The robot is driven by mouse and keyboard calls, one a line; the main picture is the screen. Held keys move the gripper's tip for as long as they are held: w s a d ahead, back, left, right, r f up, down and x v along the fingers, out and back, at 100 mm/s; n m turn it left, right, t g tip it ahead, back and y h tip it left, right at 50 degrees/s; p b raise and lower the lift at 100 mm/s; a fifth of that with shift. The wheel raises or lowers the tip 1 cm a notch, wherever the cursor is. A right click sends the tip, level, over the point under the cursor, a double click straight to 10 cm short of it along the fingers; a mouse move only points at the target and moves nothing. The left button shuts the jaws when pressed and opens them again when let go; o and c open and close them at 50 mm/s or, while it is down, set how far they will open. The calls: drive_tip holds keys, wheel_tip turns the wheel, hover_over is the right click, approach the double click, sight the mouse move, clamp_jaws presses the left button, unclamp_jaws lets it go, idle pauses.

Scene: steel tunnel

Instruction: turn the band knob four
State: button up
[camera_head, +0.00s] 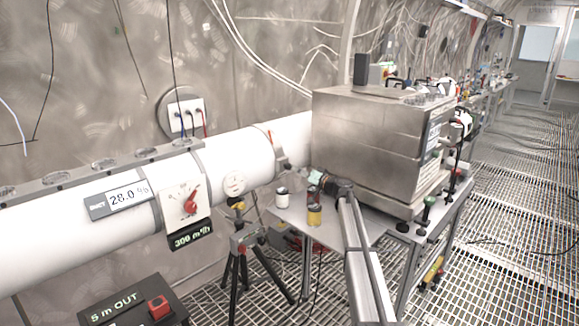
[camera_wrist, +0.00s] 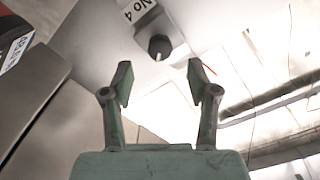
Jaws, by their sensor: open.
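In the wrist view, a small dark round knob (camera_wrist: 159,46) with a light pointer mark sits on a grey mount beside a white label reading "No 4" (camera_wrist: 138,8). My gripper (camera_wrist: 162,82) is open, its two fingers apart and nothing between them. The knob lies beyond the fingertips, near the middle of the gap, and is apart from both. In the head view, my gripper (camera_head: 316,178) is at the end of my arm, beside the white pipe (camera_head: 255,150). A band with a dark fitting (camera_head: 282,161) circles the pipe there; whether it carries this knob is unclear.
A large steel box (camera_head: 370,140) stands on the bench (camera_head: 335,228) close right of my gripper. A white jar (camera_head: 282,198) and an amber jar (camera_head: 314,214) stand below. A tripod (camera_head: 245,262) and red dial (camera_head: 190,202) are to the left.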

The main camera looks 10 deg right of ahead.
sight(290, 167)
drive_tip(key=p+x, duration=0.1)
drive_tip(key=x, duration=0.5)
drive_tip(key=shift+w+a, duration=0.2)
drive_tip(key=shift+w, duration=0.05)
clamp_jaws()
